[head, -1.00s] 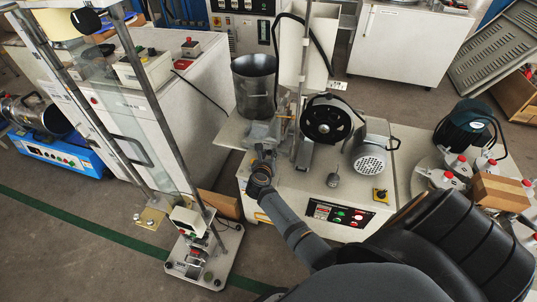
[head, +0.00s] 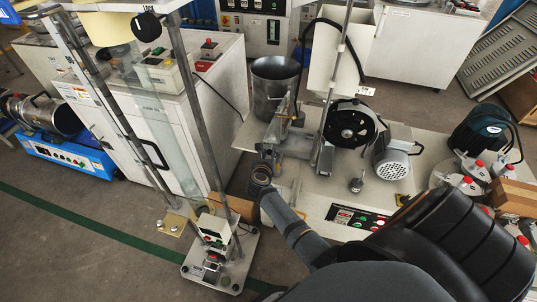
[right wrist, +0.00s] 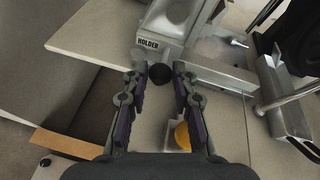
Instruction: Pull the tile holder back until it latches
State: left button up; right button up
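The tile holder (right wrist: 163,22) is a grey metal part labelled HOLDER at the top of the right wrist view, with a round black knob (right wrist: 160,73) on its near end. My right gripper (right wrist: 160,70) points at the knob, with one finger on each side of it. The fingers are apart, and I see no clear grip on the knob. In the head view the right gripper (head: 263,166) is at the left front of the bench machine, just below the grey holder mechanism (head: 278,135). Its fingertips are small and partly hidden there. My left gripper is not in view.
A yellow round part (right wrist: 182,137) sits in a small pale box below the right finger. A black wheel (head: 350,126), a motor (head: 394,157) and a control panel (head: 357,218) stand on the bench. A tall metal stand (head: 218,262) is at the left.

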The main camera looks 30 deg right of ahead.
jog(key=o, duration=0.3)
jog(key=shift+s, duration=0.1)
jog(key=v, duration=0.7)
jog(key=shift+s+a+r, duration=0.1)
jog(key=shift+a, duration=0.05)
